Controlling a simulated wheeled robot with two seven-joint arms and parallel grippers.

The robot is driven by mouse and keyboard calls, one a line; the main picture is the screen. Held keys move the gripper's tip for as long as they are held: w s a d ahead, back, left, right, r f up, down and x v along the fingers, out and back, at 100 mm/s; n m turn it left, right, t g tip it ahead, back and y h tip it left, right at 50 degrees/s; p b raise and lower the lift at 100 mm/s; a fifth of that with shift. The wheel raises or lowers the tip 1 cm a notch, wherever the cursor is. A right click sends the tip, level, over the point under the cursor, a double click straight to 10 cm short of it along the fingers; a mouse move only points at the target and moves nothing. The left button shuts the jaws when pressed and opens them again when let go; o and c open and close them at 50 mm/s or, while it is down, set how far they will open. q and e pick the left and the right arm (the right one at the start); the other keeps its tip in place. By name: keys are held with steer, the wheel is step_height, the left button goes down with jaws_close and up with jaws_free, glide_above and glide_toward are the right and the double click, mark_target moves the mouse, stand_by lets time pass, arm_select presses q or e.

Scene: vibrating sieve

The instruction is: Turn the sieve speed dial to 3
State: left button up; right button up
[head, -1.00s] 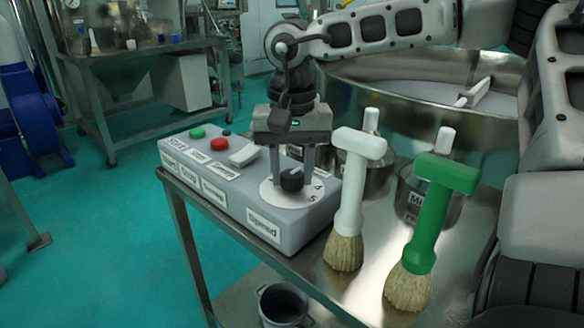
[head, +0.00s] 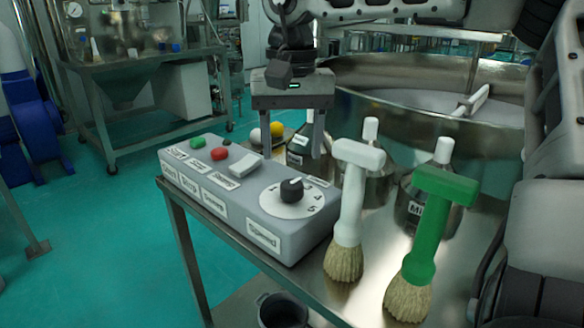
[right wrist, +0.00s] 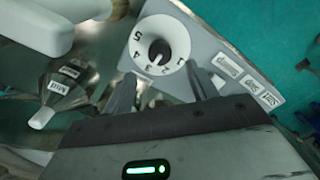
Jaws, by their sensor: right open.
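The speed dial is a dark round knob (head: 291,188) on a white numbered disc, at the near right end of the grey control box (head: 250,190). Its pale pointer mark seems directed toward the 3, at the far side of the disc. The knob also shows in the right wrist view (right wrist: 159,50). My right gripper (head: 293,152) is open and empty, above and behind the dial, with its fingers apart and clear of the knob. Its fingers also show in the right wrist view (right wrist: 161,77). My left gripper is not in view.
A white-handled brush (head: 350,205) and a green-handled brush (head: 430,235) stand just right of the box. Bottles stand behind them. The large metal sieve (head: 420,95) is at the back right. Green (head: 197,142) and red (head: 219,154) buttons and a pale switch (head: 244,163) sit on the box.

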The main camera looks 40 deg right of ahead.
mark_target(292, 184)
arm_select(q)
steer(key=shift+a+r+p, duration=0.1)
steer(key=shift+p, duration=0.35)
arm_select(e)
step_height(292, 184, up, 9)
steer(key=shift+r, duration=0.15)
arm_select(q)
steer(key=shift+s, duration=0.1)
